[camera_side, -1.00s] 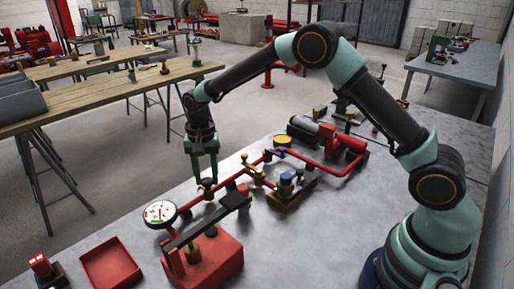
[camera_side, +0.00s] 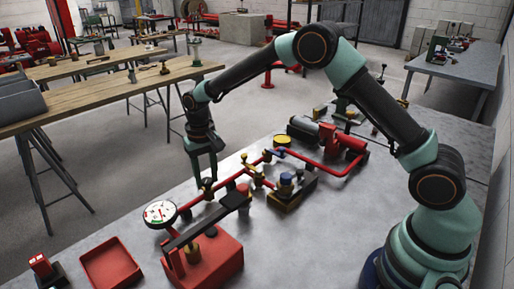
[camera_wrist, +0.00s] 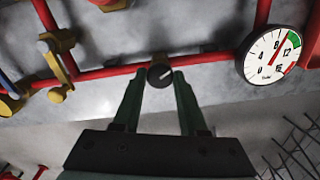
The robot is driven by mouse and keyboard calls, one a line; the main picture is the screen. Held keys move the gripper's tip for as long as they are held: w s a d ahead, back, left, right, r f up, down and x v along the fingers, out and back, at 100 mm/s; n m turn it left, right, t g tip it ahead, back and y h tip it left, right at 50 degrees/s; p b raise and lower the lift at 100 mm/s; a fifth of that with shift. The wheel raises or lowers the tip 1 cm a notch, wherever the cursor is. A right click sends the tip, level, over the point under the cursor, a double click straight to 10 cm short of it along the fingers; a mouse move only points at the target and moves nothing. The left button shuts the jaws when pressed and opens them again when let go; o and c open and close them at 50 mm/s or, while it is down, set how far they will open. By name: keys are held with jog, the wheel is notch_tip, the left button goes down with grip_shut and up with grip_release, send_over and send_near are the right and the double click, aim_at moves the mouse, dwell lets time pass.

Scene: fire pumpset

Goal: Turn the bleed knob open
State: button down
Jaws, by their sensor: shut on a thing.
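The bleed knob is a small dark round knob (camera_wrist: 160,75) with a white pointer line, on the red pipe in the wrist view. The line slants up to the right. My gripper (camera_wrist: 161,79) has one finger on each side of the knob and is shut on it. In the side view my gripper (camera_side: 204,179) reaches down to the knob (camera_side: 207,184) on the red pipe, near the gauge. The fingers partly hide the knob there.
A white pressure gauge (camera_side: 160,213) stands left of the knob; its red needle shows in the wrist view (camera_wrist: 272,54). A red pump box (camera_side: 205,262) with a black lever is in front. Yellow-handled valves (camera_side: 250,170) stand to the right. A red tray (camera_side: 112,264) lies at front left.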

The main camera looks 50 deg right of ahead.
aim_at(207, 180)
jog(key=shift+a, duration=0.1)
jog(key=shift+c, duration=2.2)
grip_release()
notch_tip(207, 180, up, 12)
jog(key=shift+r, duration=0.2)
jog(key=s+d+r+n+t, duration=0.1)
jog(key=s+d+r, duration=0.15)
jog(key=s, duration=0.25)
jog(key=s+d+r+t, duration=0.2)
jog(key=s+r, duration=0.2)
jog(key=s, duration=0.1)
jog(key=s+d+r+n+t, duration=0.1)
jog(key=s+d+r, duration=0.2)
jog(key=s, duration=0.2)
jog(key=s+d+f+t, duration=0.1)
jog(key=s+f, duration=0.2)
jog(key=s, duration=0.4)
jog(key=shift+d+n+t, duration=0.3)
jog(key=shift+d+n, duration=0.05)
jog(key=shift+n, duration=0.05)
